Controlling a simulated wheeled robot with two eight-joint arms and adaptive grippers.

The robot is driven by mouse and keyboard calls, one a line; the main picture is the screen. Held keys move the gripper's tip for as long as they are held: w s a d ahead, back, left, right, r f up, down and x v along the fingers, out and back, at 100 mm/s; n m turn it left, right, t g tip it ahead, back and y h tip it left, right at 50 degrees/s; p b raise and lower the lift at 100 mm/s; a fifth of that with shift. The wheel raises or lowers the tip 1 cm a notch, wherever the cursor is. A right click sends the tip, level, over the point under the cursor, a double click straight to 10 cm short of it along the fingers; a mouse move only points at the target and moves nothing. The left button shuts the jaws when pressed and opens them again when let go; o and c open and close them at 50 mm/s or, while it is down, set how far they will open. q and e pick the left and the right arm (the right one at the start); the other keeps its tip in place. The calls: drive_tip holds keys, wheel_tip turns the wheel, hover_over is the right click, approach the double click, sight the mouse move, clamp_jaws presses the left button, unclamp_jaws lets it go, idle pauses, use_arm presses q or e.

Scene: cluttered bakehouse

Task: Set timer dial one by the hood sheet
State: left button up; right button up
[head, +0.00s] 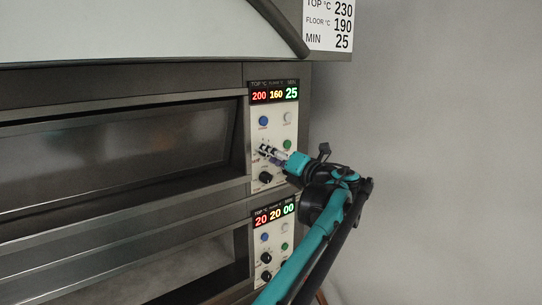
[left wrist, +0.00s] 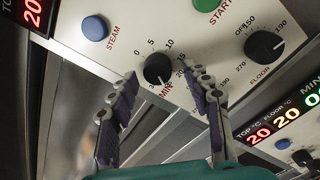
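The hood sheet (head: 328,24) hangs at the top of the head view and reads TOP 230, FLOOR 190, MIN 25. The upper oven's display (head: 274,94) reads 200, 160 and 25. The black timer dial (left wrist: 157,69), marked MIN with a scale of numbers, shows in the left wrist view; in the head view my gripper largely covers it. My left gripper (left wrist: 161,74) is open, its two fingers apart on either side of the dial. I cannot tell whether they touch it. My right gripper is not in view.
A floor dial (left wrist: 265,45), a blue steam button (left wrist: 95,27) and a green start button (left wrist: 207,4) sit close around the timer dial. A lower control panel with its own display (head: 274,215) reads 20, 20, 00. The grey wall at right is clear.

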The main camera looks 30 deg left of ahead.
use_arm(q)
drive_tip(key=shift+d+r, duration=0.1)
drive_tip(key=v, duration=1.1)
drive_tip(key=shift+d, duration=0.4)
drive_tip(key=shift+s, duration=0.1)
